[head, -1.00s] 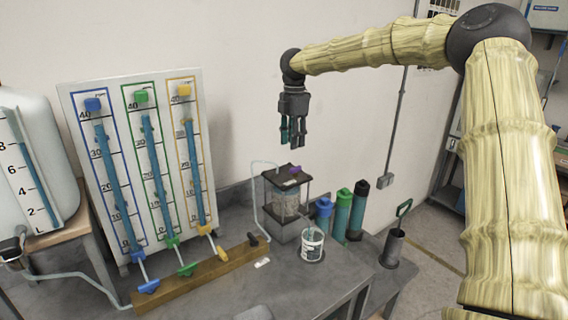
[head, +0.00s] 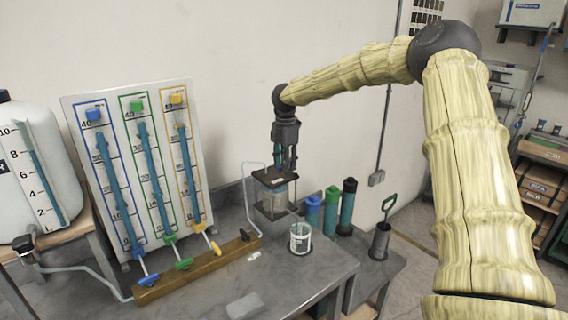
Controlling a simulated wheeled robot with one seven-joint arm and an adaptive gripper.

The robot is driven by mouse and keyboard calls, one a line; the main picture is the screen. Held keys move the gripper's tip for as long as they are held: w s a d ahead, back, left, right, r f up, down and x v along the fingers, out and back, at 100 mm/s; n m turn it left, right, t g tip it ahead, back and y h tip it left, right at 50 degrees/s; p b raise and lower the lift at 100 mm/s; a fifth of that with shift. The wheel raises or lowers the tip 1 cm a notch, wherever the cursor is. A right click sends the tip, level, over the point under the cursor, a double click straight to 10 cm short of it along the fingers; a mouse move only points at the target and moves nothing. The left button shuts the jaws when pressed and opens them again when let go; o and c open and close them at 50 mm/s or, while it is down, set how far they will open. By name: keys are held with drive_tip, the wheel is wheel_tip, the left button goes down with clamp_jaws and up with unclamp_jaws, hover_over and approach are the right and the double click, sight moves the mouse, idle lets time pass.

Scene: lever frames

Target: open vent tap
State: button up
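My gripper (head: 285,165) points down, with its fingertips at the top of a small clear chamber with a dark lid (head: 262,180). The purple tap on that lid, seen a moment ago, is hidden behind my fingers now. I cannot tell whether the fingers touch it or how far apart they are. The chamber stands at the back of the grey bench, and a thin clear tube runs from its left side.
A board with blue, green and yellow gauge tubes (head: 150,165) stands at left, with coloured taps on a wooden rail (head: 200,268) below. A white cup (head: 300,238) and several capped cylinders (head: 330,210) stand close right of the chamber. A white tank (head: 40,175) is far left.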

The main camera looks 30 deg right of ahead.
drive_tip(key=shift+c, duration=0.6)
drive_tip(key=shift+w+f, duration=0.65)
drive_tip(key=shift+w, duration=0.2)
clamp_jaws()
drive_tip(key=shift+s+r, duration=0.2)
